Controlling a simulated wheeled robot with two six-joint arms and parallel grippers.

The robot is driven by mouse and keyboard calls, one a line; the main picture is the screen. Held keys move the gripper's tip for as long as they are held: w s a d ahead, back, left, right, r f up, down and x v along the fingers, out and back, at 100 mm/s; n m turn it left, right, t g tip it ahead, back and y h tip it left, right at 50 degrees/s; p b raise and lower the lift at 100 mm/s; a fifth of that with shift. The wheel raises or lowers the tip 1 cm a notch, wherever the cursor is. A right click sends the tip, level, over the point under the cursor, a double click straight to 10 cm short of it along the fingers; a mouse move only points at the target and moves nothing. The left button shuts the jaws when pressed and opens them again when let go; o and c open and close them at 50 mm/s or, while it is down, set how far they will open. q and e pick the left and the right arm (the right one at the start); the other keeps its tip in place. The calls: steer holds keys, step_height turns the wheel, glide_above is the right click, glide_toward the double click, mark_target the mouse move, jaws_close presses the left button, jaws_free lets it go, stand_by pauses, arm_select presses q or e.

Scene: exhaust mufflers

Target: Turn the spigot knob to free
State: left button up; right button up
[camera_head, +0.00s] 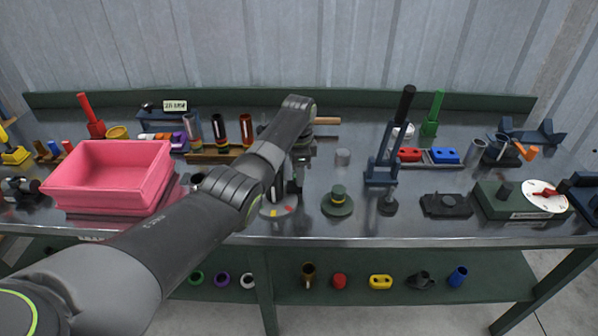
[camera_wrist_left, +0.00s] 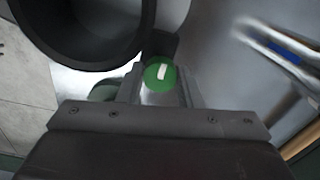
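A round green knob face (camera_wrist_left: 160,73) with a short white bar shows in the left wrist view; I take it for the spigot knob. My left gripper (camera_wrist_left: 160,88) has one finger on each side of it, very near; whether they press on it cannot be told. In the head view my left arm reaches over the bench and the left gripper (camera_head: 284,193) points down above a pale disc (camera_head: 270,211) with red and yellow marks. The arm hides most of the spigot there. My right gripper is not in view.
A large dark ring (camera_wrist_left: 85,60) is close to the knob in the wrist view. A pink bin (camera_head: 105,180) stands left, a green stepped disc (camera_head: 337,203) and a blue stand (camera_head: 381,172) right of the gripper. A box with a dial (camera_head: 520,205) is far right.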

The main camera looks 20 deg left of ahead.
arm_select(q)
steer(key=c, duration=0.4)
steer(key=shift+r, duration=0.1)
steer(key=shift+r+n+p, duration=0.1)
steer(key=shift+n+p, duration=0.75)
steer(key=shift+n, duration=0.05)
steer(key=n+p, duration=0.2)
steer(key=n, duration=0.1)
steer(key=shift+n, duration=0.3)
steer(key=n+p, duration=0.1)
steer(key=n, duration=0.2)
steer(key=shift+n, duration=0.3)
steer(key=n+p, duration=0.1)
steer(key=n, duration=0.3)
steer(key=shift+w+n, duration=0.1)
steer(key=shift+n, duration=0.2)
steer(key=o, duration=1)
